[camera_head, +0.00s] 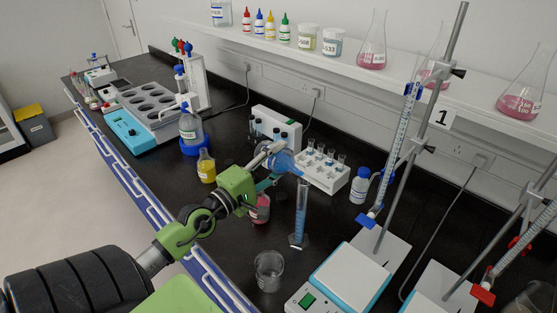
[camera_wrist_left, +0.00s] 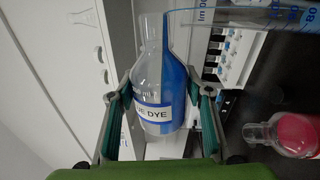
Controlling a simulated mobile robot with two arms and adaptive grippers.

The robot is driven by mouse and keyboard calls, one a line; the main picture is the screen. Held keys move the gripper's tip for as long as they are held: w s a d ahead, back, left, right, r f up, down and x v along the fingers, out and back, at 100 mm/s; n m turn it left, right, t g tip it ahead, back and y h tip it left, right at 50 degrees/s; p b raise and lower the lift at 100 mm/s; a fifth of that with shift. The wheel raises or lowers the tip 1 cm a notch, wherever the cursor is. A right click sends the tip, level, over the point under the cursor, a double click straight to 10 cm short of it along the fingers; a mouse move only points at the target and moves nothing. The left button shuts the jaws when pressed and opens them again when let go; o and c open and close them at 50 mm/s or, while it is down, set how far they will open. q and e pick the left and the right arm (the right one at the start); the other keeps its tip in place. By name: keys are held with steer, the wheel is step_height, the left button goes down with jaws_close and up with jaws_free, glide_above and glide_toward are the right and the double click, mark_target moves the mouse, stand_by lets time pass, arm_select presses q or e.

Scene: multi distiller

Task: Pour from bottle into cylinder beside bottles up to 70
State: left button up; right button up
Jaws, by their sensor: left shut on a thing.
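My left gripper (camera_head: 267,172) is shut on a clear bottle (camera_head: 283,160) of blue liquid and holds it tilted above the bench. In the left wrist view, the bottle (camera_wrist_left: 152,85) has a label ending in "UE DYE" and sits between the gripper fingers (camera_wrist_left: 160,115). Its blue liquid lies along one side. A tall graduated cylinder (camera_head: 301,210) stands upright on the bench just right of the gripper, with blue liquid inside. Part of the cylinder (camera_wrist_left: 285,17), with its scale, shows at the wrist view's upper right. My right gripper is not in view.
A flask of pink liquid (camera_head: 261,211) stands close below the gripper; an empty beaker (camera_head: 269,270) is nearer the front. A white tube rack (camera_head: 323,173) is behind the cylinder.

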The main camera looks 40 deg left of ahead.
arm_select(q)
steer(key=shift+r, duration=0.1)
stand_by(0.7)
steer(key=shift+f+n+b, duration=0.4)
steer(key=shift+f+n, duration=0.2)
steer(key=shift+n, duration=0.1)
steer(key=shift+d+f+n, duration=0.1)
steer(key=shift+f+n, duration=0.45)
steer(key=shift+n, duration=0.45)
steer(key=shift+w+a+r+b, duration=0.1)
steer(key=shift+a+r+b, duration=0.05)
steer(key=shift+a+r, duration=0.8)
steer(key=shift+a+r+b, duration=0.15)
steer(key=shift+a+r, duration=0.45)
steer(key=shift+a, duration=0.5)
steer(key=n, duration=0.1)
steer(key=f+n, duration=0.1)
steer(key=shift+d+f+n+y+p, duration=0.25)
steer(key=shift+d+n+y+p, duration=0.05)
steer(key=shift+d, duration=0.05)
steer(key=shift+d+f+n, duration=0.15)
steer(key=shift+f+n, duration=0.2)
steer(key=shift+n, duration=0.15)
